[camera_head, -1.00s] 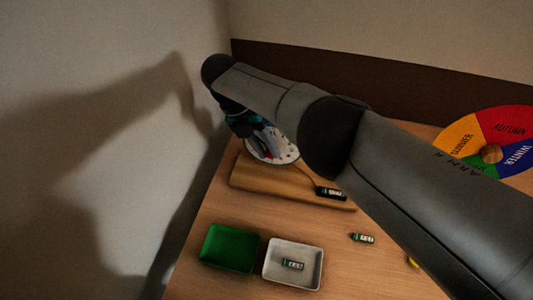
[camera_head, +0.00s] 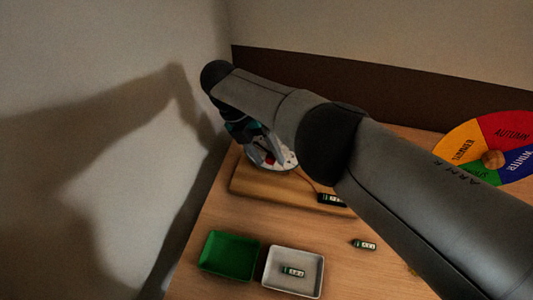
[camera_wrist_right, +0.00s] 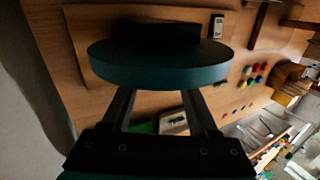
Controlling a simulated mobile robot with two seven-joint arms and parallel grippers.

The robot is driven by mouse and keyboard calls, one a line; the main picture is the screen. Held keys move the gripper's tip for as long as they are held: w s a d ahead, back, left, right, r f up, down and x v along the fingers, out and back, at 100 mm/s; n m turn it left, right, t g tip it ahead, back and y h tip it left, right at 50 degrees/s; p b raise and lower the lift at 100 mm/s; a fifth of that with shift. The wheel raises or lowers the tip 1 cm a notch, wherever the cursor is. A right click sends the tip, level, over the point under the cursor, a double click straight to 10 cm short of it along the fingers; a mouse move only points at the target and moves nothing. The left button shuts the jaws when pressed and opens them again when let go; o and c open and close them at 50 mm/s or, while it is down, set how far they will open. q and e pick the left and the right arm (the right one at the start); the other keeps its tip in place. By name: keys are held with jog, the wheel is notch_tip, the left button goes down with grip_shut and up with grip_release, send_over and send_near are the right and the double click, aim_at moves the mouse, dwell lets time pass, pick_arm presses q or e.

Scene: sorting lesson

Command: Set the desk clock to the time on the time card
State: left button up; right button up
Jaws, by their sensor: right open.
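The desk clock shows as a round white face (camera_head: 285,160) on a wooden board, partly hidden by my right gripper. A red part shows on the face beside the fingers. My right gripper (camera_head: 265,152) is open at the clock face; I cannot tell whether it touches a hand. In the right wrist view a dark teal disc (camera_wrist_right: 160,65), probably the clock, hides the fingertips, and the fingers stand apart. A small dark card with a pale readout (camera_head: 331,199), likely the time card, is at the board's right end. My left gripper is not in view.
A green tray (camera_head: 230,278) and a white tray (camera_head: 268,280) stand in front of the board. A small tag (camera_head: 292,271) lies in the white tray, and another tag (camera_head: 365,244) lies right of it. A coloured season wheel (camera_head: 505,128) stands at the right. A wall is close on the left.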

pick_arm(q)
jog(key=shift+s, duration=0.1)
pick_arm(e)
jog(key=shift+r, duration=0.1)
notch_tip(320, 180, up, 9)
jog(key=p, duration=0.4)
notch_tip(320, 180, up, 10)
jog(key=p, duration=0.2)
send_over(267, 157)
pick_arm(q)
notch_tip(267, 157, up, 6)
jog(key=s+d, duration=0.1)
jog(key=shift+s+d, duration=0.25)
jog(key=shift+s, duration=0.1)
pick_arm(e)
jog(key=shift+s+r, duration=0.1)
jog(key=shift+r, duration=0.35)
